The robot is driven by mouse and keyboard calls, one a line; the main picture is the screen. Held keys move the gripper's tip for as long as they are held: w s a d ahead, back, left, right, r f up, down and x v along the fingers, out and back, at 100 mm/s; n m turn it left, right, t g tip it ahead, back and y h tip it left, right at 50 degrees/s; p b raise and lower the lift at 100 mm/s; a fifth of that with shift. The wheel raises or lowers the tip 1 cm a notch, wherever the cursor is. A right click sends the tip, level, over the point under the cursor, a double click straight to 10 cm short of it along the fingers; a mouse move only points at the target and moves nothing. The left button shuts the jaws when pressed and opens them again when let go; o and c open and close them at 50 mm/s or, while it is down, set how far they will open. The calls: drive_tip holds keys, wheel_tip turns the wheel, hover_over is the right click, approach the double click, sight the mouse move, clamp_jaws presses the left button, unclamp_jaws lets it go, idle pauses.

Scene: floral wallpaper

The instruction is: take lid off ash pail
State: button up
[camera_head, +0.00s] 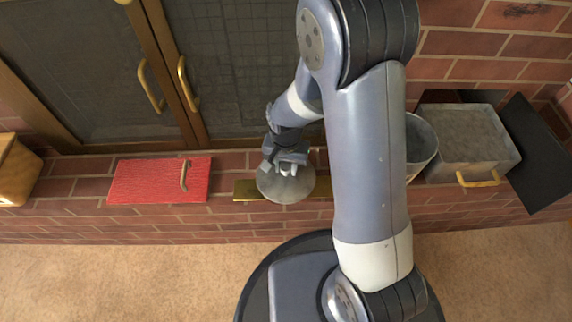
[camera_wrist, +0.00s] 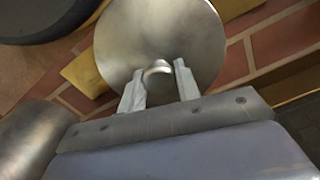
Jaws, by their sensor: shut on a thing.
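The lid (camera_head: 285,188) is a round grey metal disc with a small loop handle (camera_wrist: 158,72). My gripper (camera_head: 285,168) is shut on that handle, with one finger on each side of it in the wrist view (camera_wrist: 159,84). The lid (camera_wrist: 150,30) appears over a brass strip on the brick ledge; I cannot tell whether it touches it. The ash pail (camera_head: 421,145) is a grey metal bucket to the right, partly hidden behind my arm. Its visible top shows no lid. The lid and pail are apart.
A red board with a handle (camera_head: 150,181) lies on the ledge at left. The brass strip (camera_head: 245,190) lies under the lid in view. A grey box with a brass handle (camera_head: 470,138) and a dark panel (camera_head: 535,150) stand at right. Glass doors (camera_head: 80,70) are behind.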

drive_tip(key=shift+f+b, duration=0.35)
drive_tip(key=shift+f, duration=0.2)
drive_tip(key=o, duration=1.2)
drive_tip(key=shift+o, duration=0.2)
drive_tip(key=o, duration=0.5)
wheel_tip(320, 180, up, 11)
drive_tip(key=p, duration=0.4)
drive_tip(key=shift+p, duration=0.4)
drive_tip(key=shift+f, duration=0.15)
